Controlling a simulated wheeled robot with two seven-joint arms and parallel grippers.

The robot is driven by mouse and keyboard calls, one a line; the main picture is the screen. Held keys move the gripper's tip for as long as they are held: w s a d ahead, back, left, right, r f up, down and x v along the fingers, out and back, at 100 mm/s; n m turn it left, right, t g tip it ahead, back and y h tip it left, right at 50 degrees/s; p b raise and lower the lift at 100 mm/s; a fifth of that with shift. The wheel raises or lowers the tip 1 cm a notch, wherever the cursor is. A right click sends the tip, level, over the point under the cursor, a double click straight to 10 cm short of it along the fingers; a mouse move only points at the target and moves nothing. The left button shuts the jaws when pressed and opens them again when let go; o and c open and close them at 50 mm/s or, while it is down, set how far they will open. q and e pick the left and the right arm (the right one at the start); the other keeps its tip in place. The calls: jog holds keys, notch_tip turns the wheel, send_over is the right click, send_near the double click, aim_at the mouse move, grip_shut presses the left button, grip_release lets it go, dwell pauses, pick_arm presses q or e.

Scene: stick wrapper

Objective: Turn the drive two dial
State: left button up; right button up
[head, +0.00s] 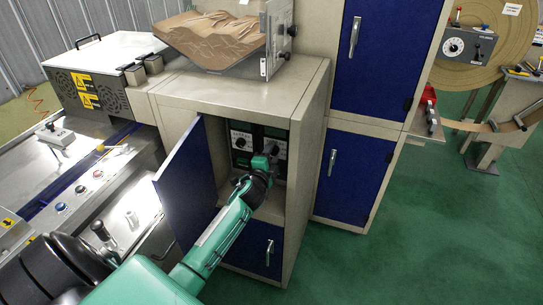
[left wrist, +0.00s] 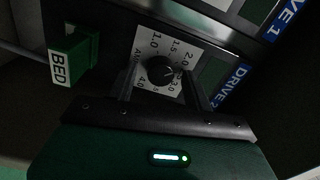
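In the left wrist view the drive two dial (left wrist: 162,72) is a round black knob on a white numbered plate, next to a blue "DRIVE 2" label (left wrist: 231,84). My left gripper (left wrist: 163,80) has one finger on each side of the knob. The fingers are apart, with a gap to the knob on both sides, so it is open. In the head view my left gripper (head: 268,161) reaches into the open cabinet (head: 309,120) and hides part of the control panel (head: 242,158) inside. My right gripper is not in view.
The blue cabinet door (head: 187,190) stands open on the left, beside my left arm. A green block labelled "BED" (left wrist: 75,55) sticks out near the dial. A "DRIVE 1" label (left wrist: 285,20) is at the upper right. Green floor (head: 400,245) is free at right.

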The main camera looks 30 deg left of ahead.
pick_arm(q)
jog(key=shift+s, duration=0.1)
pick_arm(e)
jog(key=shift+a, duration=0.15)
pick_arm(q)
jog(key=shift+s+d, duration=0.1)
jog(key=shift+s, duration=0.15)
jog(key=b+v, duration=0.2)
jog(key=v, duration=1.1)
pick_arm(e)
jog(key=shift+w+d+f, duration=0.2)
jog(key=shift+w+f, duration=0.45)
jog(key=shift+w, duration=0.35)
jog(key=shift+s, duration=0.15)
pick_arm(q)
jog(key=shift+f, duration=0.1)
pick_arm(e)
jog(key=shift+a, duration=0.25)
